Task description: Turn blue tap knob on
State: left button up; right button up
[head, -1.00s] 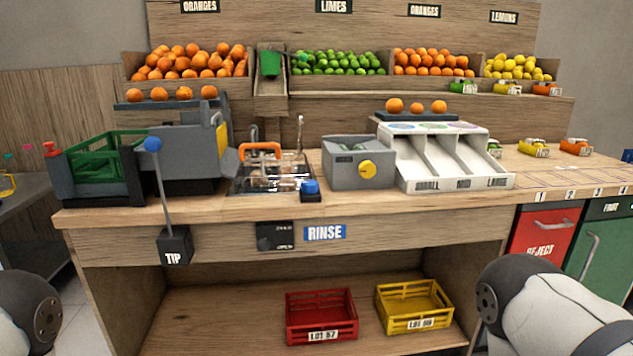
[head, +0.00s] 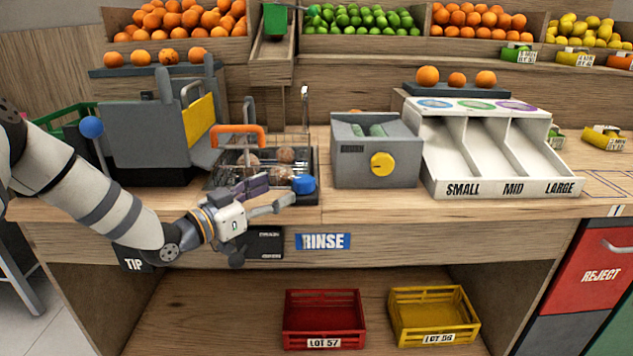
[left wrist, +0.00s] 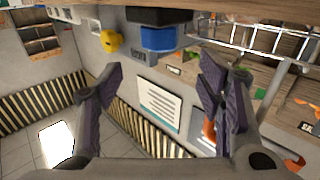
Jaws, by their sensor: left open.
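The blue tap knob (head: 303,184) sits on a dark block at the counter's front edge, right of the sink (head: 230,180). My left gripper (head: 268,195) is open and empty, just left of the knob, with its fingers pointing towards it. In the left wrist view the blue knob (left wrist: 158,38) shows beyond the gap between the two spread fingertips (left wrist: 160,70), apart from them. The tap (head: 305,108) rises behind the sink. My right gripper is not in view.
A grey box with a yellow knob (head: 382,163) stands right of the blue knob. An orange-handled rack (head: 238,130) and round fruit (head: 285,155) are at the sink. The tip lever's blue ball (head: 92,127) is near my left arm. Counter (head: 360,205) right of the knob is clear.

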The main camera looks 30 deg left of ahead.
aim_at(296, 183)
pick_arm(q)
jog(key=x, duration=0.2)
jog(key=b+x, duration=0.1)
jog(key=x, duration=0.1)
jog(key=f+x, duration=0.1)
jog(key=x, duration=0.2)
jog(key=shift+b, duration=0.3)
jog(key=shift+w+d+r, duration=0.15)
jog(key=shift+w, duration=0.2)
jog(key=c, duration=1.2)
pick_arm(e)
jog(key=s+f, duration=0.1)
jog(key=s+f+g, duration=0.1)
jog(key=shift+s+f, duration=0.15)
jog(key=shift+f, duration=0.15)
